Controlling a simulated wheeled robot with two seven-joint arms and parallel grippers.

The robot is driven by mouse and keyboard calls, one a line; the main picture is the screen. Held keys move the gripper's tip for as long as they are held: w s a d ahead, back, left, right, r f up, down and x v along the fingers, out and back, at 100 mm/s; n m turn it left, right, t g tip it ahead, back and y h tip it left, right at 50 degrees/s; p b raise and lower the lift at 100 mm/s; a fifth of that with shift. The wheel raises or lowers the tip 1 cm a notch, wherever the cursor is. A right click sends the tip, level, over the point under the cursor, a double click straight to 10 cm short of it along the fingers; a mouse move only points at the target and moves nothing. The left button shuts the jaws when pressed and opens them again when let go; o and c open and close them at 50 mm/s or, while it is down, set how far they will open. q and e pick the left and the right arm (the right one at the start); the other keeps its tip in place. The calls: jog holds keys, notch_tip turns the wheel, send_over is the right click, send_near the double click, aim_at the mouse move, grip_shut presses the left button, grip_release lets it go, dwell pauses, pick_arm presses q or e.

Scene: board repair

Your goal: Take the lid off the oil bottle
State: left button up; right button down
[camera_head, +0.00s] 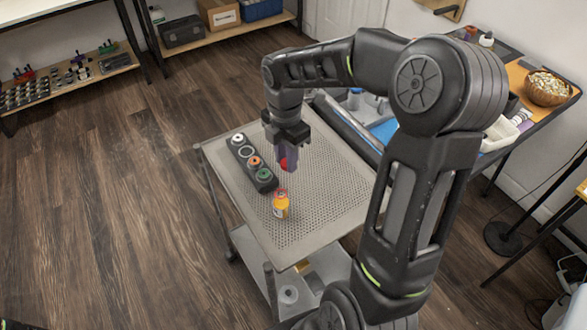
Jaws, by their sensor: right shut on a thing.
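The small yellow-orange oil bottle (281,206) stands upright on the perforated top of a grey cart, near its middle. Its top end looks reddish, too small to make out clearly. My right gripper (286,163) points down above and behind the bottle, apart from it. It is shut on a small red piece, which looks like the lid (283,163); the fingers partly hide it. My left gripper is out of view.
A dark holder strip (239,154) with several round pieces lies left of the bottle on the cart top (318,211). Bare perforated surface lies right of the bottle. A side table with a wooden bowl (547,90) stands at the right, behind my right arm.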

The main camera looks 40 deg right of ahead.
jog(key=s+d+n, duration=0.1)
jog(key=n, duration=0.1)
jog(key=shift+s+d+r+n, duration=0.25)
jog(key=shift+s+d+n, duration=0.1)
jog(key=shift+n, duration=0.05)
send_over(296, 191)
jog(key=shift+f, duration=3.15)
jog(key=shift+f, duration=1.9)
